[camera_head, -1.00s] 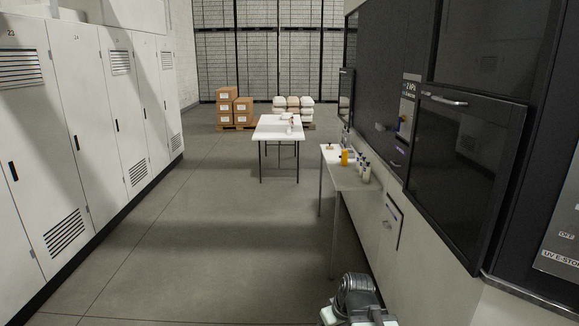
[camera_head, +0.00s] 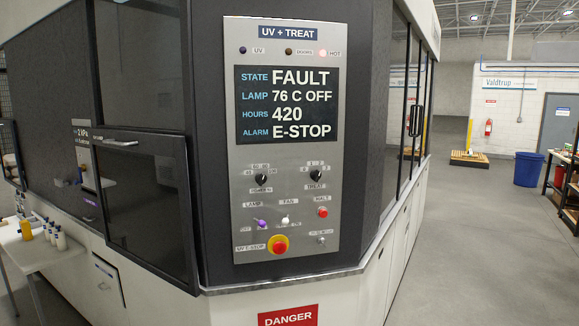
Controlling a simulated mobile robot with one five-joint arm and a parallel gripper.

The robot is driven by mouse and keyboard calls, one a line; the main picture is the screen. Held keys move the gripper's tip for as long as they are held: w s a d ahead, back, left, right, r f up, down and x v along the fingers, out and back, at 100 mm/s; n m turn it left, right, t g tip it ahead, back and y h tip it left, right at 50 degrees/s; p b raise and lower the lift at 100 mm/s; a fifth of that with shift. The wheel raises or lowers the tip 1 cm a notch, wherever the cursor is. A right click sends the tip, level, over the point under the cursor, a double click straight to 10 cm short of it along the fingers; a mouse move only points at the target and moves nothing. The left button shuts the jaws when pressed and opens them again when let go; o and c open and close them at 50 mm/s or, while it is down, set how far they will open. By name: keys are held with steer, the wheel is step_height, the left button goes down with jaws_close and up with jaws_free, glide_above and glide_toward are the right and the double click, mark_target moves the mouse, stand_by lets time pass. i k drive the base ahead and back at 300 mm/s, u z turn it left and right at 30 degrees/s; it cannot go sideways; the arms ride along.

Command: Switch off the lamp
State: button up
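The UV + TREAT control panel (camera_head: 286,140) is on the corner of the dark machine, in the middle of the view. Its screen (camera_head: 289,104) reads STATE FAULT, LAMP 76 C OFF, HOURS 420 and ALARM E-STOP. A purple-tipped switch (camera_head: 261,223) sits under the LAMP label; I cannot tell which way it is set. A white-tipped switch (camera_head: 285,220) sits under FAN, to its right. A red button (camera_head: 323,212) is under HALT. A red mushroom button on a yellow base (camera_head: 278,244) is the UV E-stop, below the switches. My gripper is not in view.
Two black knobs (camera_head: 262,178) (camera_head: 316,175) sit below the screen. A metal ledge and a red DANGER sign (camera_head: 287,316) are beneath the panel. A small table with bottles (camera_head: 40,247) stands at left. The floor at right is open, with a blue bin (camera_head: 528,169) farther back.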

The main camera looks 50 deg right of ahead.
mark_target(262, 223)
steer(key=z, duration=1.65)
